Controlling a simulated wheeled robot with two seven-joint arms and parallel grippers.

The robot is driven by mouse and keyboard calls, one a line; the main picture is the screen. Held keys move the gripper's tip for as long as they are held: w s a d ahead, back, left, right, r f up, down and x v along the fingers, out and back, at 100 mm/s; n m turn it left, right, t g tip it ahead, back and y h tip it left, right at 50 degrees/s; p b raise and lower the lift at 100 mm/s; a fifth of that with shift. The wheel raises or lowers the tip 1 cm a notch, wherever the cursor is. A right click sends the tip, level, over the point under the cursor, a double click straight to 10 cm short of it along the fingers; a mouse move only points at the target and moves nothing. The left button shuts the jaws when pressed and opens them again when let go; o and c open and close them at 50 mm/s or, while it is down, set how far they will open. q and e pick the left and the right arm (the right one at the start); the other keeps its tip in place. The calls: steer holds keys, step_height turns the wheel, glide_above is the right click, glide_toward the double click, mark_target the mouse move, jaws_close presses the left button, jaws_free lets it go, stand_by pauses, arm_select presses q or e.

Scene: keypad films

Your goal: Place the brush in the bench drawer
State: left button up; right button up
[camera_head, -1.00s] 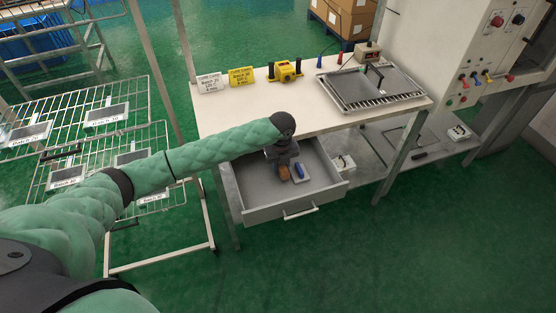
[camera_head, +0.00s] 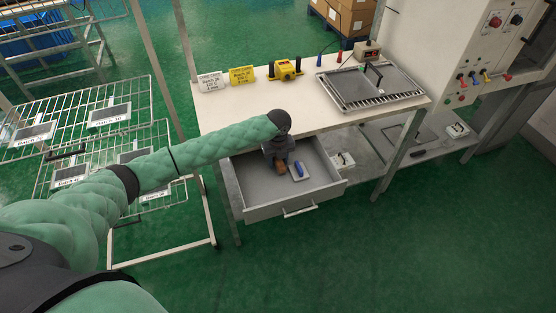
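The bench drawer (camera_head: 255,190) is pulled open under the white bench top. My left arm reaches across to it, and my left gripper (camera_head: 280,160) points down inside the drawer. A small brown piece (camera_head: 281,168), which looks like the brush, shows just under the fingers, low over or on the drawer floor. The fingers are small and dark, so I cannot tell whether they grip it or stand open around it. A blue thing on a pale base (camera_head: 299,170) lies just right of it in the drawer. My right gripper is not in view.
The bench top (camera_head: 290,105) carries a white sign (camera_head: 211,82), a yellow sign (camera_head: 241,75), a yellow device (camera_head: 286,69) and a wire rack tray (camera_head: 372,88). A wire shelf cart (camera_head: 160,255) stands left. The left part of the drawer is clear.

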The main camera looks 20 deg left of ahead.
arm_select(q)
steer(key=shift+o, duration=0.3)
steer(key=shift+r, duration=0.1)
steer(key=shift+r, duration=0.2)
step_height(320, 180, up, 11)
steer(key=b, duration=0.3)
steer(key=shift+f, duration=0.15)
steer(key=shift+r, duration=0.5)
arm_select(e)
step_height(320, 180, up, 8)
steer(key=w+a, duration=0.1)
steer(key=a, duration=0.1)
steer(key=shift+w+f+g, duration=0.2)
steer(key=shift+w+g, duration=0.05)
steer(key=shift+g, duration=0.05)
arm_select(q)
steer(key=shift+f, duration=0.1)
